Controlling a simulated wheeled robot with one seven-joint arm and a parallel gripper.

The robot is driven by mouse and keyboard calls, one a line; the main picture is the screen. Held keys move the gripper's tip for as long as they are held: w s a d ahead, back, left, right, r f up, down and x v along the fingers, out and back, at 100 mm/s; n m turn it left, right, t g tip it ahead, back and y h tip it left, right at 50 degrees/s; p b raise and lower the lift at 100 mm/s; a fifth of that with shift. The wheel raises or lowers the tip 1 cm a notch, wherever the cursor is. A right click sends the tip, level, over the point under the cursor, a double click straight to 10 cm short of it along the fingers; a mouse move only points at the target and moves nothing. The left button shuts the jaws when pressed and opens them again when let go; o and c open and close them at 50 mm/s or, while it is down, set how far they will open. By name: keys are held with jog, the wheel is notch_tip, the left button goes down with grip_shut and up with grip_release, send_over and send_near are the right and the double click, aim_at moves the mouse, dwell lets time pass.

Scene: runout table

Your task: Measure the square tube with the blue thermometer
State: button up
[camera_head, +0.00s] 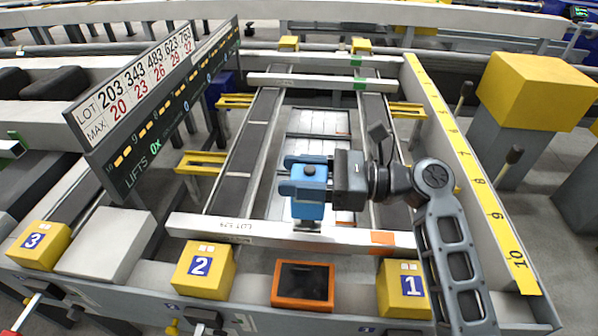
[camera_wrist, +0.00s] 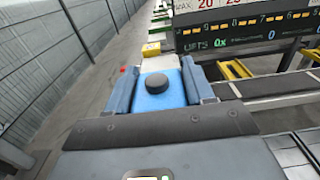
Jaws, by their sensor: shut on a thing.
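The blue thermometer (camera_head: 309,208) is a blue block with a dark round knob on top. It also shows in the wrist view (camera_wrist: 160,98) between my two blue-grey fingers. My gripper (camera_head: 306,176) is shut on it. A pale square tube (camera_head: 255,232) with a lot marking and an orange patch lies crosswise at the front of the runout table. The thermometer's grey lower end is over this tube's middle; I cannot tell if it touches. A second pale square tube (camera_head: 320,81) lies crosswise at the far end. The thermometer's display is not visible.
Yellow blocks numbered 1 (camera_head: 403,289), 2 (camera_head: 203,270) and 3 (camera_head: 38,245) stand along the front edge, with an orange-framed dark screen (camera_head: 303,286) between 1 and 2. A lot board (camera_head: 150,105) stands left. A yellow numbered scale (camera_head: 470,165) runs along the right.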

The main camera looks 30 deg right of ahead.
jog(key=shift+r+p, duration=2.2)
jog(key=shift+p, duration=0.25)
jog(key=shift+w+a+f, duration=0.1)
